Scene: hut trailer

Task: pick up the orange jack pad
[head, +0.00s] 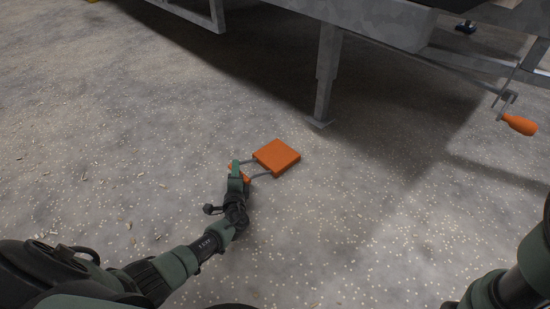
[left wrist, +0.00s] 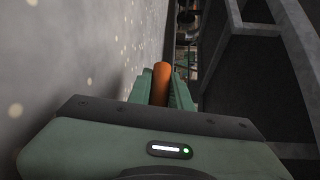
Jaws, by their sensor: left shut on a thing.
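The orange jack pad (head: 276,156) is a flat square block with a handle on its near-left side, made of two grey arms and an orange grip. My left gripper (head: 238,173) is shut on this handle, to the left of the block. In the left wrist view the orange grip (left wrist: 161,82) sits between the two green fingers. The block itself is not clearly seen there. I cannot tell whether the pad touches the ground or hangs just above it. My right gripper is out of view; only part of my right arm shows at the lower right.
A grey metal trailer leg (head: 327,75) with a small foot stands behind the pad. The trailer frame (head: 390,22) spans the top right. A crank with an orange handle (head: 520,124) sticks out at the right. The speckled concrete floor (head: 120,130) is mostly clear at the left.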

